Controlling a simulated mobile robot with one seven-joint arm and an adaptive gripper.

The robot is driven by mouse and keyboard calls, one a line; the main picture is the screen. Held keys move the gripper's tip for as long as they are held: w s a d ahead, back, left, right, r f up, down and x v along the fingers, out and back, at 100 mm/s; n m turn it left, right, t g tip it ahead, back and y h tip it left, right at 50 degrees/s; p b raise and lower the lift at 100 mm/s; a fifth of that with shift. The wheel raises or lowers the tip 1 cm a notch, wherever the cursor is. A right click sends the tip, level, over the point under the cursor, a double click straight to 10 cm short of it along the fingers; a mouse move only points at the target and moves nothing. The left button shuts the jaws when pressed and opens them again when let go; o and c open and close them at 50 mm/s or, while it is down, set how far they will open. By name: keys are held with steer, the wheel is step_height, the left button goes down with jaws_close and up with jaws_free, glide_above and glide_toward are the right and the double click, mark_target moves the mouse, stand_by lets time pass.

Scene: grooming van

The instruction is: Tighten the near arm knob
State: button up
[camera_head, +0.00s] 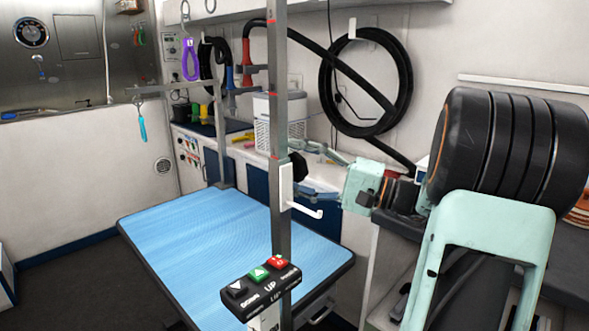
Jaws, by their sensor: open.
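The near upright post (278,100) of the grooming table carries a black knob (299,167) on its right side, above a white bracket with a hook (302,205). My gripper (305,167) reaches in from the right, its pale teal fingers spread apart. One finger shows above the knob's level and the other below it, with the knob near the fingertips. I cannot tell whether either finger touches the knob. The lower fingertip is partly hidden near the bracket.
The blue grooming table (215,235) is clear. A control box (261,290) with arrow buttons is on the near post. A white ventilated unit (278,125) and counter stand behind.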

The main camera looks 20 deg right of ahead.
steer(key=shift+w+a, duration=0.1)
steer(key=shift+c, duration=0.5)
steer(key=c, duration=1.1)
